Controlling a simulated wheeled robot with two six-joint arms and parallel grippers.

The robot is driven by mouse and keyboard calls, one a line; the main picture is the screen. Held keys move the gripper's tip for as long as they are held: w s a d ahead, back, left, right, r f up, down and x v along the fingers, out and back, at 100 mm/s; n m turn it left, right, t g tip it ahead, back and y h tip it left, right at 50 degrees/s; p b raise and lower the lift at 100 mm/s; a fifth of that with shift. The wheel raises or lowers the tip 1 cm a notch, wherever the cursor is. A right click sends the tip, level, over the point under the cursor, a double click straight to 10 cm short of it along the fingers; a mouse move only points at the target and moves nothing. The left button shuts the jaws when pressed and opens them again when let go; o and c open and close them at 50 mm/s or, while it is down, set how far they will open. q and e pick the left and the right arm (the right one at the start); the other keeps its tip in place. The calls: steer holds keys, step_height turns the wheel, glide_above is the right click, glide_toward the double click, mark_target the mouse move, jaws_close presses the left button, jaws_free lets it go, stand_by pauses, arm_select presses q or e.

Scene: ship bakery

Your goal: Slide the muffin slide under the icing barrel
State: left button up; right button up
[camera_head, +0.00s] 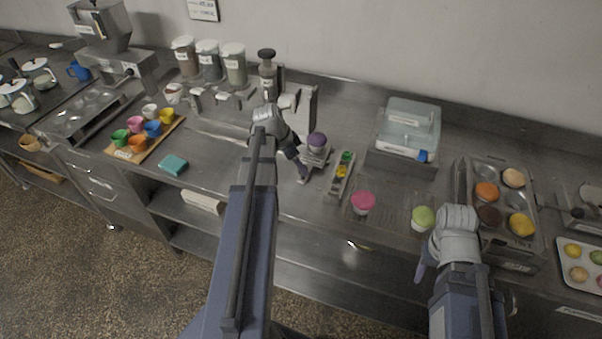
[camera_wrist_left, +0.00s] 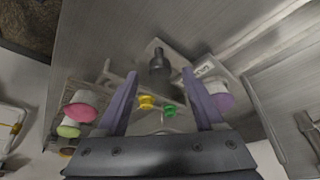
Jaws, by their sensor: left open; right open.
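A purple-topped muffin (camera_head: 317,140) sits on the small metal muffin slide (camera_head: 316,158), right of the icing machine. The black-capped icing barrel (camera_head: 267,70) stands upright on the machine, left of and behind the muffin. My left gripper (camera_head: 301,171) is open and empty, close to the slide's near side; its arm hides part of the machine. In the left wrist view, the open fingers (camera_wrist_left: 160,73) point toward a dark upright cylinder (camera_wrist_left: 160,62), with the purple muffin (camera_wrist_left: 221,97) beside the right finger. My right gripper (camera_head: 421,270) is open and empty near the counter's front edge.
A narrow panel with green and yellow knobs (camera_head: 341,172) stands right of the slide. Pink (camera_head: 363,201) and green (camera_head: 423,216) muffins stand further right, beside a muffin tray (camera_head: 479,236). A clear-lidded box (camera_head: 410,112) stands behind. Colored cups (camera_head: 152,129) are at left.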

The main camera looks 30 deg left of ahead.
arm_select(q)
steer(key=shift+b+x, duration=0.6)
steer(key=shift+x, duration=0.6)
steer(key=shift+r, duration=0.1)
jaws_close()
stand_by(0.5)
